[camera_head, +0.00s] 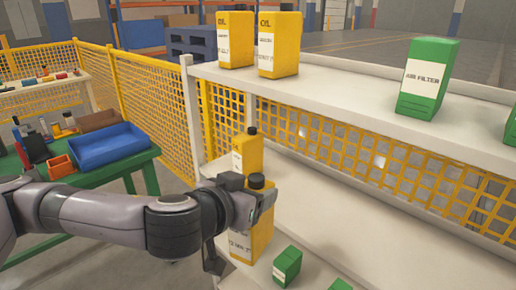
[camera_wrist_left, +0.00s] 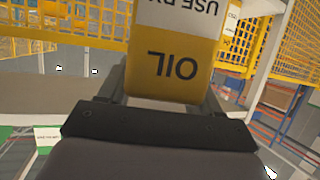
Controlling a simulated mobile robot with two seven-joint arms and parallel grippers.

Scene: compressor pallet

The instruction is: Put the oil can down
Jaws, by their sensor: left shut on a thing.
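My left gripper (camera_head: 262,200) is shut on a yellow oil can (camera_head: 256,240) with a black cap. The can is upright at the left end of the lower shelf (camera_head: 320,205); whether its base touches the shelf is hard to tell. In the left wrist view the can (camera_wrist_left: 172,75) sits between the fingers (camera_wrist_left: 165,100), its OIL label upside down. Another yellow oil can (camera_head: 247,150) stands just behind it, partly hidden by my arm. Two more yellow oil cans, one on the left (camera_head: 235,40) and one on the right (camera_head: 279,45), stand on the upper shelf. My right gripper does not show.
A green air filter box (camera_head: 426,80) stands on the upper shelf (camera_head: 340,82). A small green box (camera_head: 287,266) is close to the right of the held can. A green table with a blue tray (camera_head: 108,147) is at the left. A yellow mesh fence (camera_head: 150,100) runs behind.

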